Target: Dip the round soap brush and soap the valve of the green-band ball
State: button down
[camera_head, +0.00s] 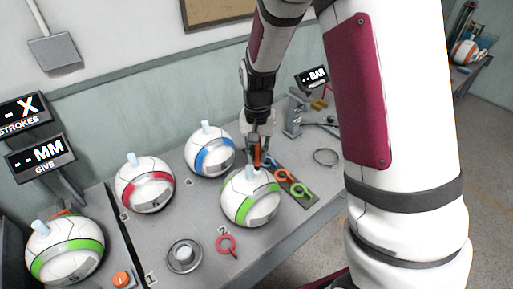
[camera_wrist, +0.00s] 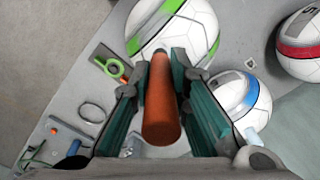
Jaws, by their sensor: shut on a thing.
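My gripper (camera_head: 258,145) is shut on an orange-brown, round handle (camera_wrist: 162,115), taken to be the soap brush, which points down toward the top of a green-band ball. This white ball (camera_head: 248,208) stands on the grey table near the number 2, and it also shows in the wrist view (camera_wrist: 200,22). The handle's far end overlaps the ball's top in both views; contact and the valve itself are hard to tell. Another green-band ball (camera_head: 62,262) sits at the far left with a pale blue piece on top.
A red-band ball (camera_head: 145,190) and a blue-band ball (camera_head: 208,158) stand behind. A round metal dish (camera_head: 184,257) and a red ring tool (camera_head: 228,243) lie in front. Coloured ring tools (camera_head: 283,175) lie right of the ball. Displays stand at the left.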

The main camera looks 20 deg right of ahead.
aim_at(257, 164)
jog(key=shift+f+b, duration=0.7)
jog(key=shift+f, duration=1.5)
jog(key=shift+f, duration=0.8)
jog(key=shift+r, duration=0.1)
jog(key=shift+r+p, duration=1.15)
jog(key=shift+r, duration=2.3)
